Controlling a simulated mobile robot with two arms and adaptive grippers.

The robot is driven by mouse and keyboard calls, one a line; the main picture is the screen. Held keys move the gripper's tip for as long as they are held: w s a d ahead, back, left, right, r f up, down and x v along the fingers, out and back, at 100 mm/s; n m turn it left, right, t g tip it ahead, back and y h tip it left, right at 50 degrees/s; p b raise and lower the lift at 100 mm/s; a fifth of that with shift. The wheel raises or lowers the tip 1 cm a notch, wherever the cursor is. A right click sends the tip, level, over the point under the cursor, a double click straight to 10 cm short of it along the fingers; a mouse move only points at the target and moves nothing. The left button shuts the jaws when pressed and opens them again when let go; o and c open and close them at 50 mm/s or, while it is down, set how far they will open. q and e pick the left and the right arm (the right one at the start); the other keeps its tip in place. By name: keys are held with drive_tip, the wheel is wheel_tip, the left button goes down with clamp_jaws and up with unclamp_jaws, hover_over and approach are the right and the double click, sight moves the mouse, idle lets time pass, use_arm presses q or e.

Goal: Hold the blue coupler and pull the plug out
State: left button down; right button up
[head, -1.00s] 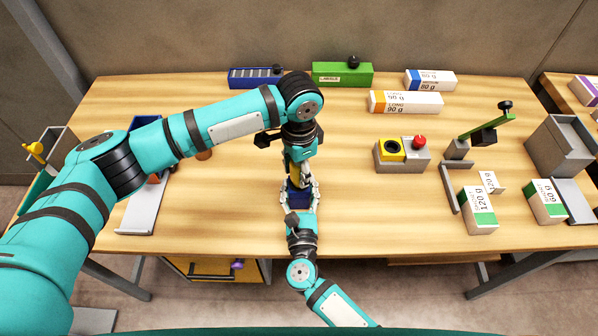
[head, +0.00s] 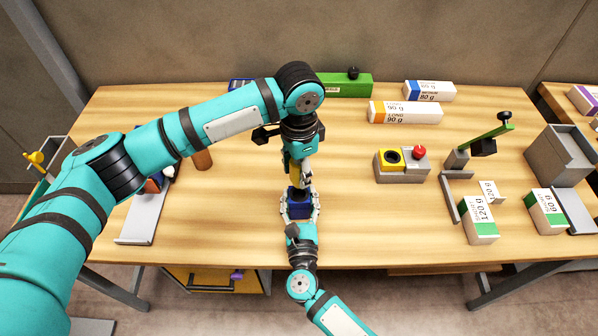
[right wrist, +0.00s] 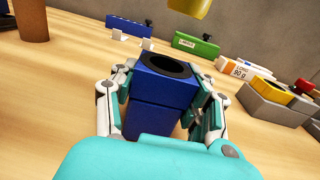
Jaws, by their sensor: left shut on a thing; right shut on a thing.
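The blue coupler (head: 300,209) is a dark blue block near the front middle of the table. My right gripper (head: 299,216) is shut on it, with a finger on either side. In the right wrist view the coupler (right wrist: 160,88) stands upright, and the round dark hole in its top is empty. The yellow plug (head: 294,171) is in my left gripper (head: 304,176), which is shut on it. The plug's lower end (right wrist: 189,7) hangs above and apart from the coupler in the right wrist view. My left wrist partly hides the plug in the head view.
A green box (head: 343,84) stands at the back. A brown cylinder (head: 203,159) stands to the left. The table between coupler and button box is clear.

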use_arm(q)
drive_tip(key=shift+r, duration=0.35)
drive_tip(key=shift+r, duration=1.4)
use_arm(e)
drive_tip(key=o, duration=1.4)
